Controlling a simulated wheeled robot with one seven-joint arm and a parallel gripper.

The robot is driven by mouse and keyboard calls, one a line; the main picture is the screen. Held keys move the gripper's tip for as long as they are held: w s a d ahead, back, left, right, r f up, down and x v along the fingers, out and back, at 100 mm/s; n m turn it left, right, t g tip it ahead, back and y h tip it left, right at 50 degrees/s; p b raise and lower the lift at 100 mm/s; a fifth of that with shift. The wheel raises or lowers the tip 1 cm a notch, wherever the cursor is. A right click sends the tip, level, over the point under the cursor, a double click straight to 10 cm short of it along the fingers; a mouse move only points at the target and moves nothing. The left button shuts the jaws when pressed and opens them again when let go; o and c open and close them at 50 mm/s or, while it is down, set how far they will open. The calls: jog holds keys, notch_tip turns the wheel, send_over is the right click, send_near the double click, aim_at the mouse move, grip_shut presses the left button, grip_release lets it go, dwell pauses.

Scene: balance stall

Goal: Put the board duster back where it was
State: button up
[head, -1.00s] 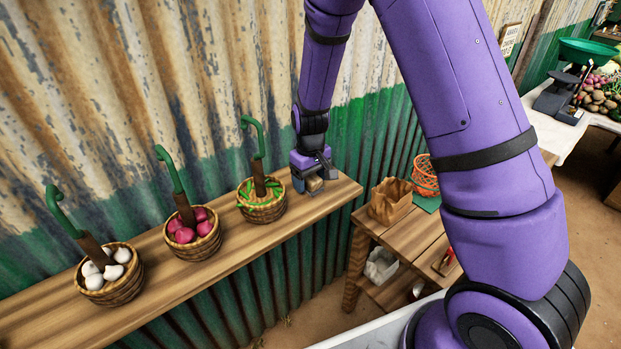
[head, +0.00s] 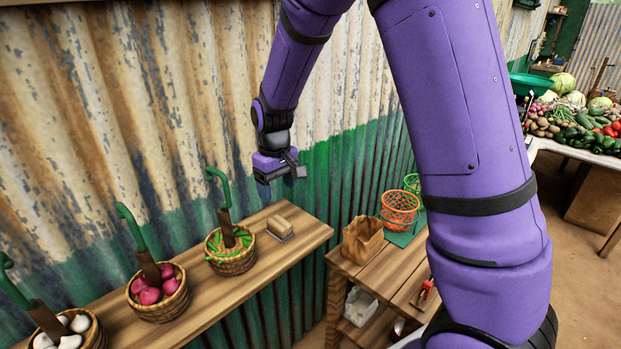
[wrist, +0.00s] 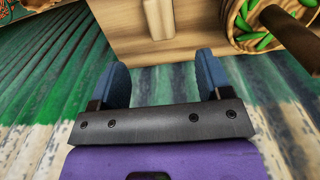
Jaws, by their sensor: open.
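The board duster (head: 280,226) is a small block with a pale wooden top and a dark underside. It lies on the wooden shelf (head: 205,309), just right of the basket of green chillies (head: 232,262). In the wrist view the duster (wrist: 158,18) shows at the top, beyond the fingertips. My gripper (head: 280,182) is above the shelf near the corrugated wall, clear of the duster. In the wrist view my gripper (wrist: 160,72) has its blue fingers apart with nothing between them.
Baskets of pink onions (head: 158,291) and white bulbs (head: 68,333) stand further left on the shelf. A lower table at right holds a paper bag (head: 362,240) and an orange wire basket (head: 399,207). The shelf's right end is bare.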

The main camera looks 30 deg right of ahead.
jog(key=s+d+r+m+t, duration=0.1)
jog(key=s+d+r+t, duration=0.15)
jog(key=s+r, duration=0.7)
jog(key=s+d+r+m+t, duration=0.1)
jog(key=s+d+r, duration=0.2)
jog(key=s+r, duration=0.65)
jog(key=s+d+r+m+t, duration=0.1)
jog(key=s+r, duration=0.1)
jog(key=s, duration=0.8)
jog(key=shift+d+m+t, duration=0.15)
jog(key=shift+m+t, duration=0.15)
jog(key=shift+t, duration=0.05)
jog(key=shift+r, duration=0.1)
dwell(0.5)
